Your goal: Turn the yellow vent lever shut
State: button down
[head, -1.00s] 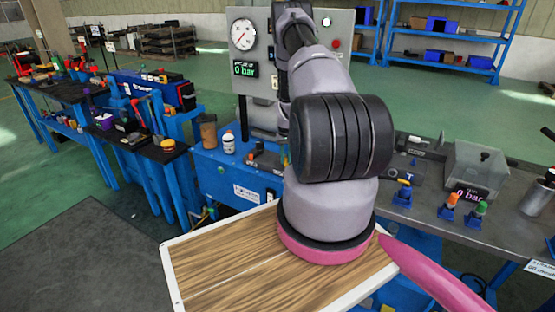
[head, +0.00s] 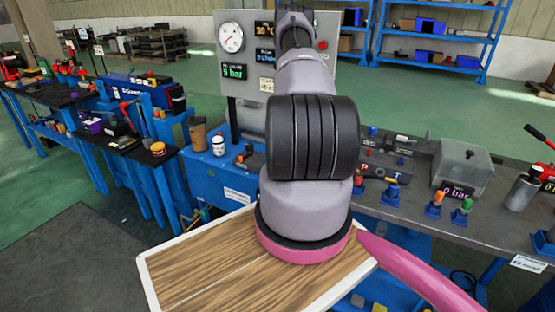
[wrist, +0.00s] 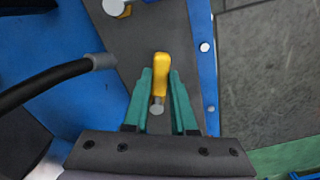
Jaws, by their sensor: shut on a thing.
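The yellow vent lever (wrist: 161,62) shows in the middle of the wrist view, on a dark plate beside a grey round pin. My gripper (wrist: 160,78) has its two teal fingers closed around the lever, one on each side, with the lever's end sticking out past the fingertips. In the head view my arm hides the gripper and the lever.
A grey panel (head: 250,90) with a dial gauge (head: 231,37) and green pressure readout (head: 234,72) stands behind my arm. A black hose (wrist: 50,80) runs close left of the gripper.

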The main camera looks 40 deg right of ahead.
dwell(0.3)
jog(key=c, duration=0.7)
grip_release()
jog(key=shift+r, duration=0.1)
notch_tip(320, 180, up, 11)
jog(key=shift+f, duration=0.15)
